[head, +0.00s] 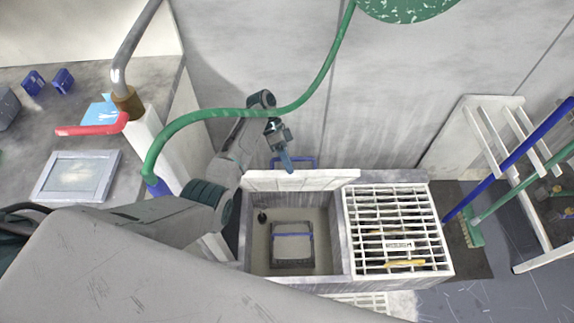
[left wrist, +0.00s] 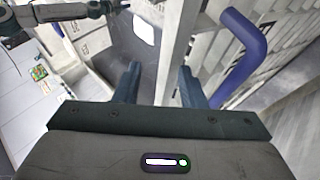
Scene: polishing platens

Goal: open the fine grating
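In the head view a pale panel (head: 300,180), seen nearly edge-on, stands up along the back rim of the left basin, with a blue handle (head: 306,161) behind it. It looks like the fine grating, raised. The left basin (head: 330,228) below is uncovered. My left gripper (head: 287,160) is behind the panel's top, beside the handle. In the left wrist view its two fingers (left wrist: 158,84) are apart with nothing clearly held between them. The blue handle (left wrist: 246,50) there is outside the right finger, beside a slotted pale surface (left wrist: 284,28). My right gripper is not in view.
A coarse white grating (head: 395,225) with a label covers the right basin. A green hose (head: 230,113) arches over my left arm. A red lever (head: 92,128) and a grey-framed plate (head: 76,176) are at left. A white rack (head: 515,140) with brushes stands right.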

